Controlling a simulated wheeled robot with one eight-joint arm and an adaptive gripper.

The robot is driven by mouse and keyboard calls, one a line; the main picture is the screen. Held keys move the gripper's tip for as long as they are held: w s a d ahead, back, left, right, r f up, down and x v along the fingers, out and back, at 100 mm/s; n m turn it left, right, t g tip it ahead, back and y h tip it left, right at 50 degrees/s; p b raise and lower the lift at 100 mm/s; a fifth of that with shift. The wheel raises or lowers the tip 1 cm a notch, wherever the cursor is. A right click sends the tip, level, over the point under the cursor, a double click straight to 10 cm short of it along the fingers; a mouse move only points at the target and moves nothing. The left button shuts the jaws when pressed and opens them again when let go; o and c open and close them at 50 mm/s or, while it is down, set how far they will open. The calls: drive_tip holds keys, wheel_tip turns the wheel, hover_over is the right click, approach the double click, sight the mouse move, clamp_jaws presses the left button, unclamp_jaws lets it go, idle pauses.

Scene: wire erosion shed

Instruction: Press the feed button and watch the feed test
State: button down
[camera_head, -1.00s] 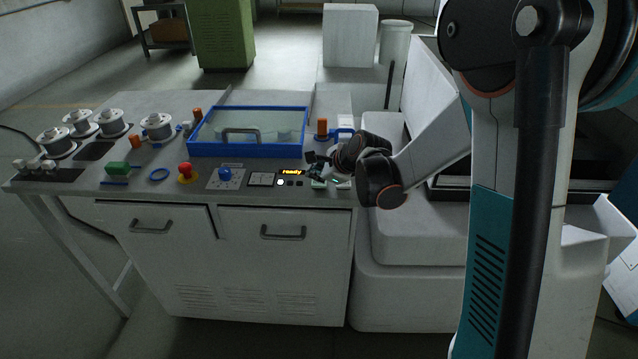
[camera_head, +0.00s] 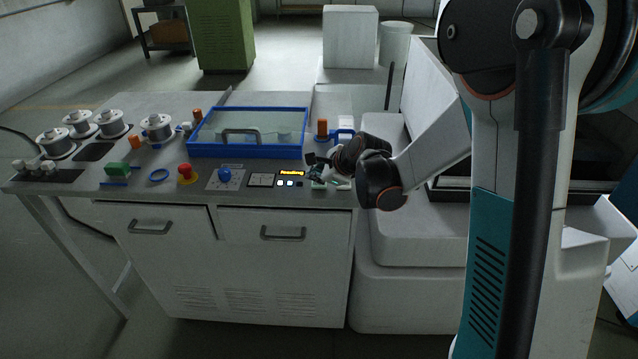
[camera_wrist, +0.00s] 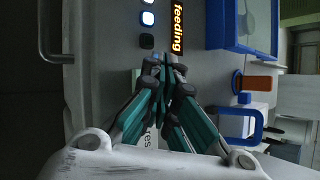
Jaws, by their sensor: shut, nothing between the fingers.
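The display (camera_head: 292,173) on the bench's front panel is lit orange; in the wrist view it reads "feeding" (camera_wrist: 178,27). Below it sits a row of small square buttons: a lit left one (camera_head: 281,183), a lit middle one (camera_head: 290,183) with a bluish glow, and a dark right one (camera_head: 299,184). In the wrist view the middle button (camera_wrist: 147,18) glows and the dark button (camera_wrist: 147,41) lies closest to my fingertips. I cannot read which is the feed button. My gripper (camera_wrist: 163,62) is shut and empty, just right of the display and buttons.
A blue-framed clear cover (camera_head: 247,153) with a handle lies behind the panel. A red mushroom button (camera_head: 185,172) and a blue knob (camera_head: 225,175) stand to the left. Several wire spools (camera_head: 111,124) occupy the bench's left end. An orange-topped post (camera_head: 322,128) stands behind my gripper.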

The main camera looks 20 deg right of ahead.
sight(317, 186)
drive_tip(key=shift+r+p, duration=0.35)
drive_tip(key=shift+r, duration=0.35)
drive_tip(key=shift+r, duration=0.1)
drive_tip(key=shift+r+p, duration=1.7)
drive_tip(key=shift+r, duration=0.7)
drive_tip(key=s+r+n+h, duration=0.1)
drive_tip(key=s+r+n, duration=0.4)
drive_tip(key=s, duration=0.3)
drive_tip(key=s+r+n+h, duration=0.1)
drive_tip(key=s+r+n, duration=0.4)
drive_tip(key=s, duration=0.2)
drive_tip(key=s+n+g+h, duration=0.1)
drive_tip(key=s+n, duration=1.1)
drive_tip(key=s, duration=0.6)
drive_tip(key=shift+d+h, duration=0.4)
